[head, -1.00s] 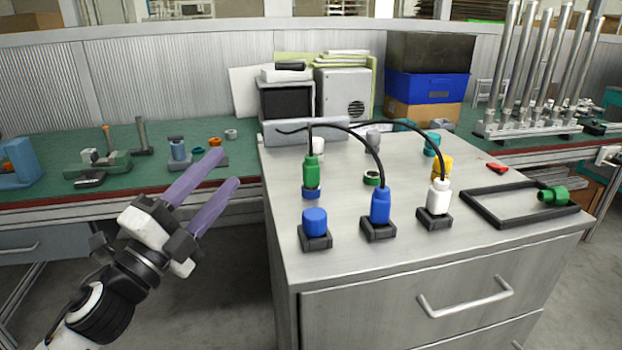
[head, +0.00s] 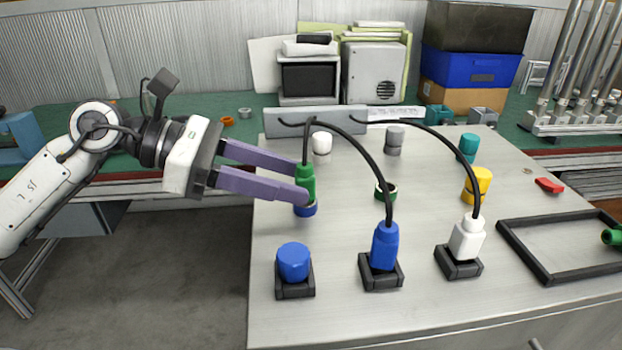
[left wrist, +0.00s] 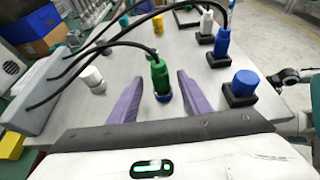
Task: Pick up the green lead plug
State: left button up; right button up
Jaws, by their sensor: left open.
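The green lead plug (head: 308,180) stands upright on a blue ring-shaped base (head: 304,210) on the grey cabinet top, with a black cable from its top. My left gripper (head: 302,183) comes in from the left, open, its purple fingers level with the plug. In the left wrist view the plug (left wrist: 160,76) stands between the two fingers (left wrist: 159,80), with a visible gap on each side. A dark jointed part (left wrist: 292,77) at the right edge there looks like my right arm; its jaws cannot be made out.
A blue plug (head: 384,247) and a white plug (head: 467,239), both cabled, stand in black holders nearby. A blue cap (head: 293,262) sits in front. The cables arch from a grey box (head: 318,121) behind. A black frame (head: 540,268) lies right.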

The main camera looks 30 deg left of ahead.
aim_at(329, 208)
pick_arm(q)
jog(key=shift+w+d+f, duration=0.25)
jog(key=shift+w+d, duration=0.15)
jog(key=shift+d, duration=0.15)
jog(key=shift+w+d+f, duration=0.15)
jog(key=shift+w+d, duration=0.15)
jog(key=shift+d, duration=0.1)
jog(key=p+x, duration=0.1)
jog(key=x, duration=0.2)
jog(key=shift+w+d+p, duration=0.2)
jog(key=shift+d+p, duration=0.05)
jog(key=shift+p, duration=0.1)
jog(key=shift+w+d+f, duration=0.25)
jog(key=shift+w+d, duration=0.05)
jog(key=shift+d, duration=0.05)
pick_arm(e)
jog(key=shift+r, duration=0.7)
jog(key=shift+a, duration=0.1)
pick_arm(q)
grip_shut()
